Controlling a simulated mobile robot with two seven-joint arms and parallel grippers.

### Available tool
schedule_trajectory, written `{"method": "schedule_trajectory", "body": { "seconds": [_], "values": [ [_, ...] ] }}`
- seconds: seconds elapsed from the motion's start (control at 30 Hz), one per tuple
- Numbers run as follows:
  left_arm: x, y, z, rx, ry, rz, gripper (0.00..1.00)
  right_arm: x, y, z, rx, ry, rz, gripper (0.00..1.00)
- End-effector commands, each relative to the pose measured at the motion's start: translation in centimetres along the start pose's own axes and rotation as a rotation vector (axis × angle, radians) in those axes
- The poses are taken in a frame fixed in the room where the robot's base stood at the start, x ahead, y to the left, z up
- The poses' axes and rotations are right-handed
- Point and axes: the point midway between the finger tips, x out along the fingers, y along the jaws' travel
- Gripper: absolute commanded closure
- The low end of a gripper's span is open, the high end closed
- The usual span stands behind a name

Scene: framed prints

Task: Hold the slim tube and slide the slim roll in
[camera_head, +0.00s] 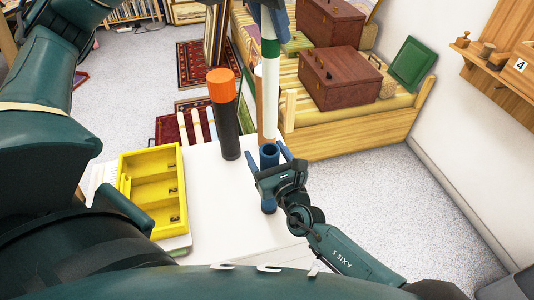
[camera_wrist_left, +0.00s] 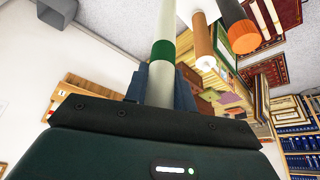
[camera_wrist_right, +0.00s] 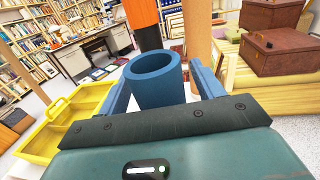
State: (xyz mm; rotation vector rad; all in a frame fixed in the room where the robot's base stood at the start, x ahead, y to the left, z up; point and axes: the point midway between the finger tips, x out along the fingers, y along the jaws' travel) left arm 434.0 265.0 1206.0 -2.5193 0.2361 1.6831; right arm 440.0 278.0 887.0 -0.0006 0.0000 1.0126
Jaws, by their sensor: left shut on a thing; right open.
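The slim roll (camera_head: 270,85) is white with a green band and hangs roughly upright from my left gripper (camera_head: 270,14). That gripper is shut on its upper part; the left wrist view also shows the roll (camera_wrist_left: 165,45). In the head view its lower end appears just above the slim tube's mouth; I cannot tell the exact gap. The slim tube (camera_head: 269,158) is blue and stands upright on the white table. In the right wrist view the tube (camera_wrist_right: 153,85) has an open, empty mouth. My right gripper (camera_head: 268,165) is open, its fingers on either side of the tube.
A dark tube with an orange cap (camera_head: 222,90) stands left of the slim tube, and a brown tube (camera_wrist_right: 198,40) stands behind it. A yellow divided tray (camera_head: 152,185) lies on the white table (camera_head: 220,220). A wooden bench with brown cases (camera_head: 340,78) is beyond.

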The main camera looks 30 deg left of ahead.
Motion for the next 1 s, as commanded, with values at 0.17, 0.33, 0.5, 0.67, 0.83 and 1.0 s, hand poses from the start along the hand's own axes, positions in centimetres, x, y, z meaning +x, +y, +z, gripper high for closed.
{"method": "schedule_trajectory", "body": {
  "seconds": [0.17,0.33,0.5,0.67,0.83,1.0],
  "values": [
    [-0.01,0.01,-0.01,0.0,0.0,0.0,1.0,0.08,0.01,-0.01,0.0,0.0,0.0,0.33],
    [-0.01,0.01,-0.01,0.0,0.001,0.0,1.0,0.07,0.0,0.0,0.0,0.0,0.0,0.4],
    [-0.02,0.0,-0.01,0.0,0.001,0.0,1.0,0.06,0.0,0.0,0.001,0.0,0.0,0.54],
    [-0.01,0.0,-0.01,0.0,0.0,0.0,1.0,0.05,0.0,0.0,0.001,0.0,0.0,0.67],
    [-0.01,0.0,-0.01,0.0,0.0,0.0,1.0,0.05,-0.01,0.0,0.001,0.0,0.0,0.81],
    [-0.01,0.0,-0.01,0.0,0.0,0.0,1.0,0.04,0.0,-0.01,0.001,0.0,0.0,0.87]
  ]
}}
